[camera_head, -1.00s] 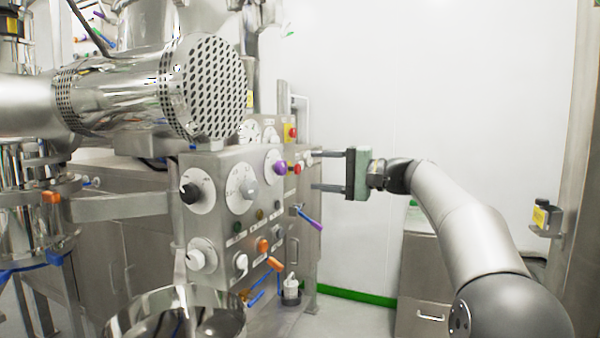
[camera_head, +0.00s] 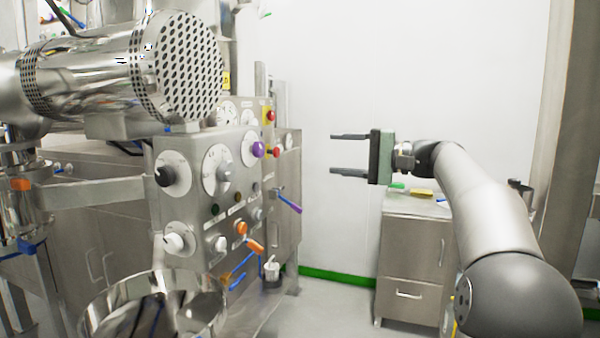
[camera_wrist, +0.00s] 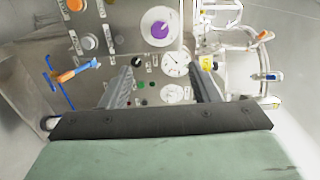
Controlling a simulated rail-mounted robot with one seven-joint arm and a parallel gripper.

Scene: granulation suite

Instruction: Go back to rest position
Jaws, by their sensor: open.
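My gripper (camera_head: 334,154) is open and empty. In the head view its two dark fingers point left toward the control panel (camera_head: 222,180), with a clear gap between the fingertips and the panel. In the wrist view my gripper (camera_wrist: 165,72) shows its two fingers spread apart, with part of the panel and its gauges behind them. The panel carries a purple knob (camera_head: 257,149), black and white knobs, dials and a red button (camera_head: 271,115).
A steel drawer cabinet (camera_head: 416,250) stands below and behind my gripper. A steel bowl (camera_head: 150,305) is at the lower left, below a perforated steel drum (camera_head: 185,70). A steel post (camera_head: 572,150) rises at the right. The air before the white wall (camera_head: 400,60) is clear.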

